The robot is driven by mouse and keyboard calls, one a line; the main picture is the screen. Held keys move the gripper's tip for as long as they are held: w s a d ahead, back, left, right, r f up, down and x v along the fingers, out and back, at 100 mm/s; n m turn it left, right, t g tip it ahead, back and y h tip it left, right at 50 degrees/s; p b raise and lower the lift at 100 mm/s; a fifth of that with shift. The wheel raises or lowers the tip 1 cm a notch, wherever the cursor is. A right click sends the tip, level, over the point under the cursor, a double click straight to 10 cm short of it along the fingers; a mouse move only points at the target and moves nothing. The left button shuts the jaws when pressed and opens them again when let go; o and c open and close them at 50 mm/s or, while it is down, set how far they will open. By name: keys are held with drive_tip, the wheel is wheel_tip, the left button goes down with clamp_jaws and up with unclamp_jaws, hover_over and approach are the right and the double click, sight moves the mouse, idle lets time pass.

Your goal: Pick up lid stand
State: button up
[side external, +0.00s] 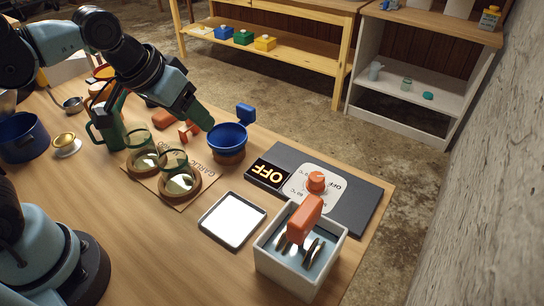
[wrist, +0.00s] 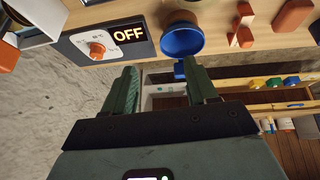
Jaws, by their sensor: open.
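The lid stand (side external: 303,220), with an orange handle and several dark discs below it, stands in a white square basin (side external: 268,262) at the front right of the table. In the wrist view only part of the basin and its orange handle (wrist: 7,55) show, at the top left corner. My gripper (wrist: 160,72) is open and empty, with its two green fingers apart. In the side view its end is near the blue funnel, well behind and left of the lid stand; its fingertips are hard to make out there.
A heater panel (side external: 368,205) reading OFF, with an orange knob (side external: 316,181), lies behind the basin. A blue funnel (side external: 228,138) stands left of it. A white-topped tray (side external: 232,220), glass jars (side external: 181,184) and a dark blue pot (side external: 20,140) are further left.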

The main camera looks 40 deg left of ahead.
drive_tip(key=d+r+g, duration=0.4)
drive_tip(key=d, duration=1.1)
drive_tip(key=r+g+y, duration=0.1)
drive_tip(key=g, duration=0.1)
hover_over(306, 210)
drive_tip(key=shift+s+r, duration=0.1)
drive_tip(key=shift+s, duration=0.1)
drive_tip(key=shift+d, duration=0.1)
wheel_tip(306, 210, down, 6)
drive_tip(key=shift+f, duration=0.25)
drive_tip(key=shift+w+f, duration=0.15)
drive_tip(key=shift+f, duration=1.25)
drive_tip(key=shift+w+f, duration=0.1)
drive_tip(key=shift+f, duration=1.25)
clamp_jaws()
